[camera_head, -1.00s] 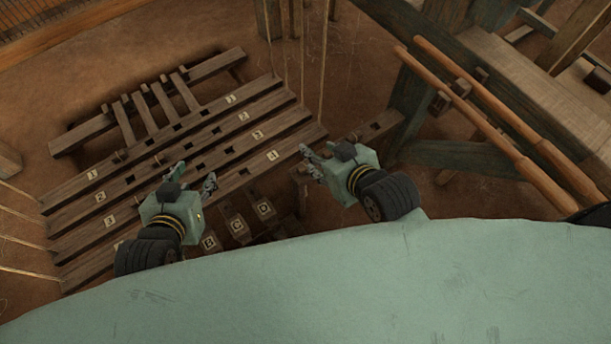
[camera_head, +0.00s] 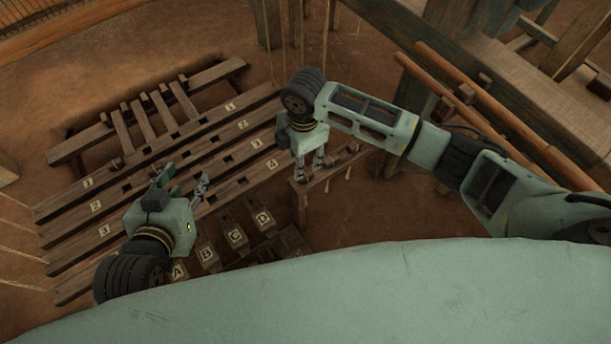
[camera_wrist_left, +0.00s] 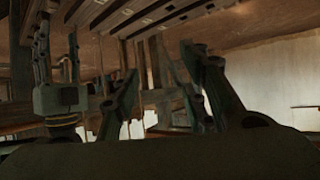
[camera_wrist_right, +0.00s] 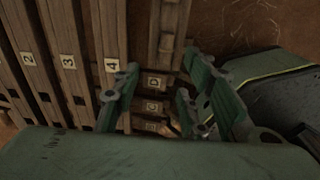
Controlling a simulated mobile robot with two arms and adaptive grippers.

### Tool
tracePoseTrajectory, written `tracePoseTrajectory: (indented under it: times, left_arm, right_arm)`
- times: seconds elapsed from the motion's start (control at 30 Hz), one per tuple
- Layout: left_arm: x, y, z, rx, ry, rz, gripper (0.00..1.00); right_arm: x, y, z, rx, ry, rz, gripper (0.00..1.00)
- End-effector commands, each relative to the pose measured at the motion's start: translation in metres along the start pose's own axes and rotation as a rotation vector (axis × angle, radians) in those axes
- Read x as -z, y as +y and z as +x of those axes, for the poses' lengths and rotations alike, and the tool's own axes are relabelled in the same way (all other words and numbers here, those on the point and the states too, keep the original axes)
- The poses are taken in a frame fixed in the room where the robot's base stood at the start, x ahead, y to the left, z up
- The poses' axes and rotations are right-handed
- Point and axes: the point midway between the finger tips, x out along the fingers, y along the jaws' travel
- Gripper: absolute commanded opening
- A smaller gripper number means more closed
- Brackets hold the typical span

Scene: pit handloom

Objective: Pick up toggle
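Small wooden pieces (camera_head: 352,148), likely toggles, sit on a narrow wooden stand (camera_head: 335,178) right of the numbered beams; they are too small to tell apart well. My right gripper (camera_head: 309,174) points down over the left part of this stand, fingers apart and empty. In the right wrist view, the stand's rail (camera_wrist_right: 172,20) lies beyond the fingers (camera_wrist_right: 157,80). My left gripper (camera_head: 184,178) is open and empty above the numbered beams. Its spread fingers (camera_wrist_left: 160,80) also show in the left wrist view. Contact between the right fingers and any piece cannot be told.
Long slotted beams (camera_head: 130,185) numbered 1 to 4 lie at left. Short blocks with letters, such as C (camera_head: 236,237), lie in front of them. A rack with slats (camera_head: 150,115) stands behind. Loom posts and two long poles (camera_head: 500,115) fill the right side. Cords hang nearby.

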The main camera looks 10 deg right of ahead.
Motion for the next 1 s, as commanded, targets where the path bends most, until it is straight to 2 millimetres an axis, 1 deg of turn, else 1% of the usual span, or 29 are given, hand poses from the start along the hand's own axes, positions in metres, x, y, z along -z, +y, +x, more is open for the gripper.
tracePoseTrajectory:
  times: [0.03, 0.13, 0.4, 0.57, 0.67, 0.87, 1.0]
  left_arm:
    - [0.0, 0.0, 0.0, 0.0, 0.001, 0.0, 0.4]
    - [0.005, 0.001, 0.002, -0.002, 0.027, 0.0, 0.4]
    - [0.042, 0.006, 0.004, -0.012, 0.2, 0.001, 0.4]
    - [0.053, 0.007, 0.002, -0.014, 0.248, 0.0, 0.4]
    - [0.062, 0.008, 0.002, -0.018, 0.298, 0.0, 0.4]
    - [0.098, 0.013, -0.008, -0.029, 0.481, -0.002, 0.4]
    - [0.123, 0.017, -0.02, -0.038, 0.619, -0.004, 0.4]
  right_arm:
    - [-0.008, 0.001, -0.002, 0.014, -0.017, -0.012, 0.39]
    - [-0.015, 0.001, 0.0, 0.031, -0.03, -0.026, 0.39]
    - [-0.015, -0.001, 0.02, 0.033, -0.03, -0.027, 0.39]
    - [-0.015, -0.001, 0.024, 0.031, -0.029, -0.027, 0.39]
    - [-0.014, -0.002, 0.029, 0.031, -0.029, -0.027, 0.39]
    - [-0.013, -0.005, 0.044, 0.03, -0.03, -0.026, 0.39]
    - [-0.012, -0.008, 0.055, 0.03, -0.03, -0.026, 0.39]
